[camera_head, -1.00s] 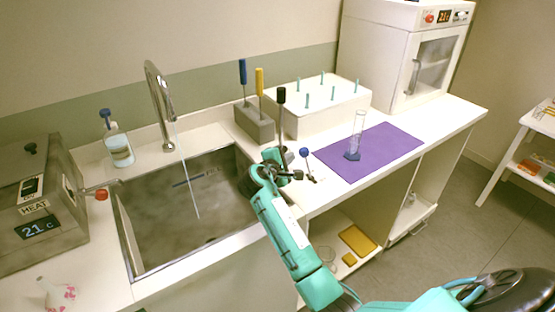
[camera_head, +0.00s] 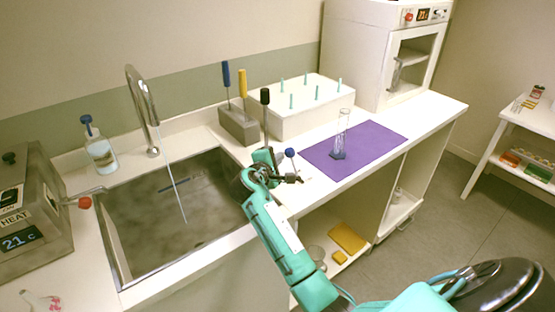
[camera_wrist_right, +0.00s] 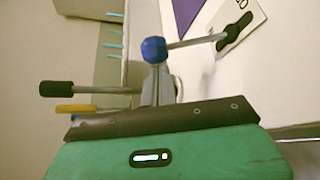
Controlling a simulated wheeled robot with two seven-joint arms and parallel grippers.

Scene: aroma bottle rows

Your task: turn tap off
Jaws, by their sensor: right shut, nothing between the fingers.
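The tap (camera_head: 142,105) is a chrome curved spout at the back of the sink (camera_head: 150,262). A thin stream of water (camera_head: 176,187) runs from it into the sink. A blue-ball lever (camera_head: 290,152) stands on the counter right of the sink; its rod runs to a dark base on a white card. The lever's ball also shows in the right wrist view (camera_wrist_right: 154,50), overlapping my fingertips; I cannot tell whether they touch. My right gripper (camera_head: 294,179) is shut and empty beside this lever. My left gripper is not in view.
A grey holder (camera_head: 238,126) with blue, yellow and black-handled tools stands behind my right gripper. A white pegged box (camera_head: 300,118) is behind it. A glass cylinder (camera_head: 342,135) stands on a purple mat (camera_head: 380,140). A heater box (camera_head: 30,210) is at left.

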